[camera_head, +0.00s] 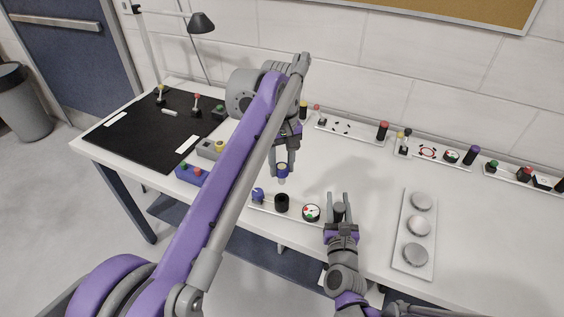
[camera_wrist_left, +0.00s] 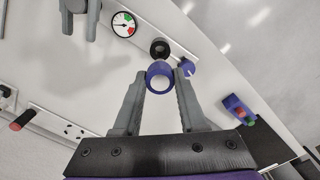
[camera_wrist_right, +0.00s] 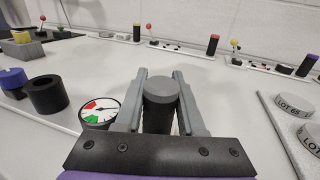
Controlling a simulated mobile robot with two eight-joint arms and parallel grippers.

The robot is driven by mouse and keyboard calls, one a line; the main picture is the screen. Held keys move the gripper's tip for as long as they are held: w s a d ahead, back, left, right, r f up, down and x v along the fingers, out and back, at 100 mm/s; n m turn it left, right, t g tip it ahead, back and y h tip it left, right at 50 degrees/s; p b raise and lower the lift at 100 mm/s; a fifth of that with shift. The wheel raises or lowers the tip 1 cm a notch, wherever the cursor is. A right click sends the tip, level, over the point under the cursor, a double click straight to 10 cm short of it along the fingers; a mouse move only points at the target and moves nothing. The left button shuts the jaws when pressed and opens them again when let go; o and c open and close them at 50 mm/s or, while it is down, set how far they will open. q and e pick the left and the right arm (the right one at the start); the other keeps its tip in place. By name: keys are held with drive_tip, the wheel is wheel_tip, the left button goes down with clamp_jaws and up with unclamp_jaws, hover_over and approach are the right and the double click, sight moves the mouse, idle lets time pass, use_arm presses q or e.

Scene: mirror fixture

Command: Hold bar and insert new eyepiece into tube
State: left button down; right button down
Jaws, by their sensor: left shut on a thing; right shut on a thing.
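A white bar (camera_head: 296,211) lies near the table's front edge, with a blue knob (camera_head: 258,195), an open black tube (camera_head: 281,203), a round gauge (camera_head: 312,212) and a dark grey post (camera_wrist_right: 162,88) in a row. My right gripper (camera_head: 338,203) is shut around the grey post.
A white tray (camera_head: 402,233) with several round lids stands to the right. Strips with knobs and gauges (camera_head: 350,129) line the wall side. A black mat (camera_head: 140,135) with a lamp lies at the left, by grey and blue button boxes (camera_head: 191,175). The middle right tabletop is clear.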

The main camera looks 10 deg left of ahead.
sight(282, 182)
use_arm(q)
drive_tip(key=shift+f, duration=2.65)
drive_tip(key=shift+f, duration=2.25)
drive_tip(key=shift+c, duration=1.9)
unclamp_jaws()
wheel_tip(282, 182, up, 12)
